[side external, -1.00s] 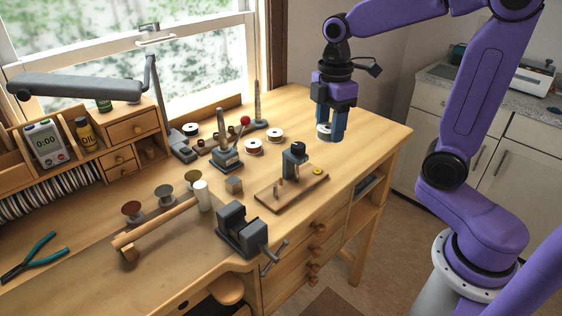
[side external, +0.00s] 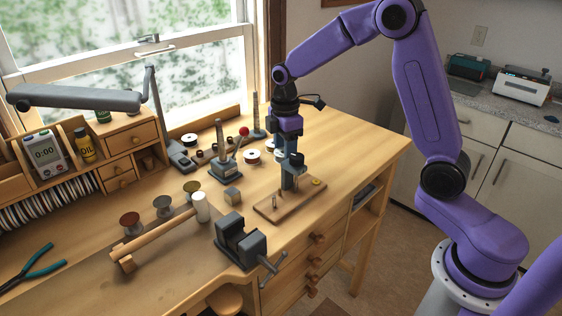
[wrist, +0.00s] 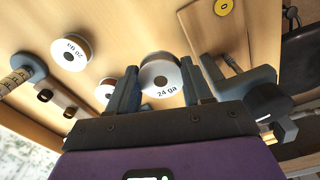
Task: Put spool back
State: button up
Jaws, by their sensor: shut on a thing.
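My gripper (side external: 289,163) is shut on a white spool marked "24 ga" (wrist: 161,72). In the wrist view the spool sits between the two fingers, its printed face toward the camera. A second spool, marked "20 ga" (wrist: 71,47), lies on the bench to the left in the wrist view. Another spool (wrist: 106,91) lies nearer the left finger.
A grey vise (side external: 240,241) is clamped at the front edge. A grey-based tool with a red knob (side external: 226,170) stands behind. The bench's right end (side external: 365,140) is clear.

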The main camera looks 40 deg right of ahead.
aim_at(281, 149)
jog(key=shift+w+f, duration=0.75)
jog(key=shift+f, duration=0.2)
jog(key=shift+s+f, duration=0.1)
jog(key=shift+f, duration=1.3)
jog(key=shift+f, duration=0.1)
jog(key=o, duration=1.1)
notch_tip(281, 149, up, 12)
jog(key=shift+r, duration=0.1)
